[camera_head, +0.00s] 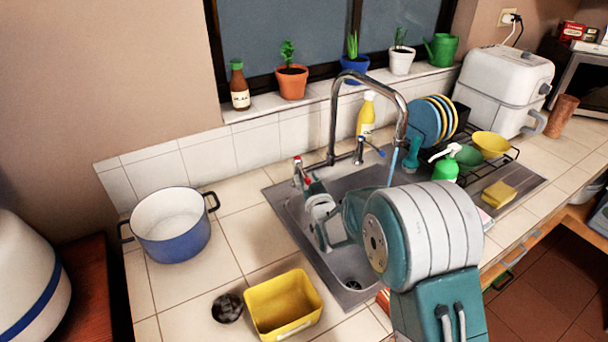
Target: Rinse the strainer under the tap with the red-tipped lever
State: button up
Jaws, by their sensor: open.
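A dark, round, mesh-like item (228,308), which looks like the strainer, lies on the tiled counter left of the yellow tub. The chrome tap (333,118) arches over the steel sink. A red-tipped lever (298,172) stands at its left and a blue-tipped lever (361,151) near its base. A thin pale blue streak (392,166), like running water, hangs below the spout. My arm hides part of the basin.
A yellow tub (283,305) and a blue pot (171,228) stand on the counter left of the sink (290,219). A dish rack (470,170), a green spray bottle (446,165) and a yellow sponge (498,194) are at the right. Tiles between pot and sink are clear.

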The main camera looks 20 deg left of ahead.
jog(key=v, duration=0.5)
jog(key=shift+c, duration=0.3)
